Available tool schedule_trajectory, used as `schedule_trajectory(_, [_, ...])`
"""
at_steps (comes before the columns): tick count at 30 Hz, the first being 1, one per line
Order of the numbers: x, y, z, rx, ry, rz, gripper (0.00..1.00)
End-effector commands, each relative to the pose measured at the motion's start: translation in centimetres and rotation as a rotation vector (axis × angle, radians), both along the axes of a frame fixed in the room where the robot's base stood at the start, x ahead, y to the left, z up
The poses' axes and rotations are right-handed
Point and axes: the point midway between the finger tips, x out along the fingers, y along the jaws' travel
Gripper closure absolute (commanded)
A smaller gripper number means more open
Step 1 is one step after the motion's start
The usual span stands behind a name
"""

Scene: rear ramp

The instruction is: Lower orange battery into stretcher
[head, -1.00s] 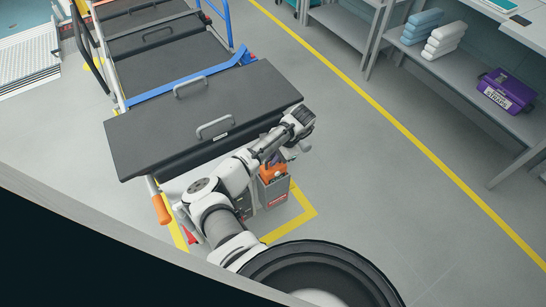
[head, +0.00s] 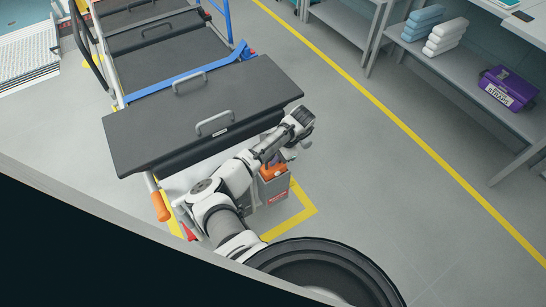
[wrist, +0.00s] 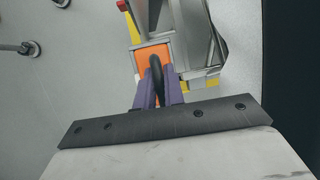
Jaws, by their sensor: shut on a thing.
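The orange battery (head: 274,173) shows at the top of a grey box with a red label (head: 274,190), beside the near end of the stretcher (head: 150,120). Its orange top (wrist: 143,55) and black handle loop (wrist: 156,72) show in the wrist view. My gripper (wrist: 158,92) is shut on the battery's handle, with a purple finger on each side. My wrist and the stretcher hide part of the battery in the head view. I cannot tell how deep the battery sits in the grey box.
The stretcher has black pads, grey grab handles, a blue rail (head: 190,76) and an orange grip (head: 160,207) at its near corner. A yellow floor line (head: 318,211) runs round the box. Shelves with a purple case (head: 507,88) stand at right. The floor between is clear.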

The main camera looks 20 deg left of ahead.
Motion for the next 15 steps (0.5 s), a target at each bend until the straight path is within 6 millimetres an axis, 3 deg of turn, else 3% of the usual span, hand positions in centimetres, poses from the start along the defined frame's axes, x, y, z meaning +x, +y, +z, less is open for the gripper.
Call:
schedule_trajectory(8, [0.04,0.05,-0.57,0.002,-0.001,0.000,1.00])
schedule_trajectory(9, [0.06,0.06,-0.47,0.002,-0.001,0.000,0.84])
schedule_trajectory(13, [0.03,0.05,-0.49,0.002,-0.001,0.000,0.67])
schedule_trajectory(15, [0.03,0.04,-0.51,0.001,-0.001,0.000,0.64])
